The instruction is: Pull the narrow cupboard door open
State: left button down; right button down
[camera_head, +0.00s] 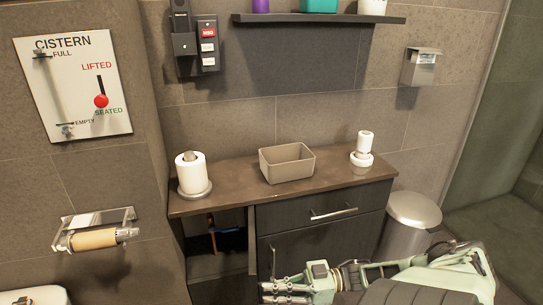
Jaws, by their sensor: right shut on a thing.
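The dark cupboard door (312,244) sits below the drawer in the vanity. A thin upright handle (272,262) is near its left edge. My right gripper (286,290) is low at the bottom of the picture, at the lower end of this handle, and is shut on it. The fingers hide the grip itself. The door looks about flush with the drawer front; I cannot tell whether it stands slightly ajar. My right arm hides its lower right part. My left gripper is not in view.
An open compartment (203,265) with dark items lies left of the door. The drawer handle (334,214) juts out above it. A metal bin (413,214) stands at the right. A paper roll (190,171), an open box (287,163) and a white bottle (365,141) stand on the counter (232,181).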

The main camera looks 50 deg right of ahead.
jog(key=c, duration=1.8)
grip_release()
jog(key=shift+c, duration=0.2)
jog(key=v, duration=1.2)
jog(key=shift+d, duration=0.1)
